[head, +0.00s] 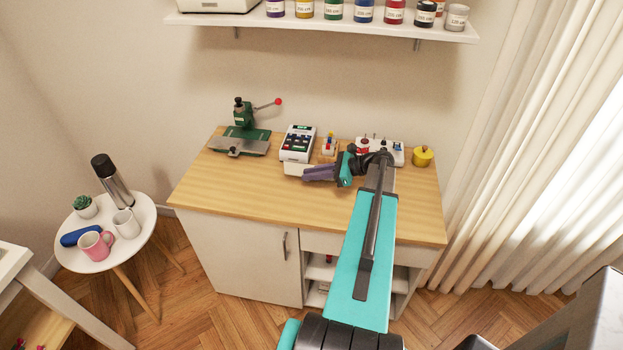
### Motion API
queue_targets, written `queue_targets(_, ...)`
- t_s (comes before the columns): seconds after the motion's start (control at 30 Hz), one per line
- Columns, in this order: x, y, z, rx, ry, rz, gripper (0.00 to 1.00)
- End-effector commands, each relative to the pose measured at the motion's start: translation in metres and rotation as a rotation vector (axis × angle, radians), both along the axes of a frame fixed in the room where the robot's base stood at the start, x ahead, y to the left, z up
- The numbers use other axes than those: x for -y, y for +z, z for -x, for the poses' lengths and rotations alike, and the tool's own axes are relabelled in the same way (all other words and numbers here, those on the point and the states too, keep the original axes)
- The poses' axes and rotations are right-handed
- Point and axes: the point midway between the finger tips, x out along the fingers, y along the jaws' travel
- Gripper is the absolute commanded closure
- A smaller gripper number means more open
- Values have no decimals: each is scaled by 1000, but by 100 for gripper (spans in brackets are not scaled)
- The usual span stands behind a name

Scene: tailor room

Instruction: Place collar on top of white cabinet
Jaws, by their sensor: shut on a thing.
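The white cabinet (238,253) stands against the back wall in the head view, with a light wooden top, a door with a handle and open shelves at its right. My gripper (338,172) is over the middle of the cabinet top, at the end of my teal arm. It is shut on a flat purple piece, seemingly the collar (319,174), which sticks out to the left. I cannot tell whether the collar touches the wooden top. My fingertips are hard to make out at this size.
Along the back of the top stand a green press (243,135), a calculator (298,143), a small spool rack (328,148), a white tray (395,152) and a yellow item (423,156). The front left of the top is clear. A round side table (105,262) stands left.

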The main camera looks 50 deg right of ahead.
Motion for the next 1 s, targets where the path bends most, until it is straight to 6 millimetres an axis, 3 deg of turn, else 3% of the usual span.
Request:
queue_targets(0.7, -62, 8, 72, 1, 0, 0, 100)
queue_targets(1.0, -80, 11, 94, 1, 0, 0, 100)
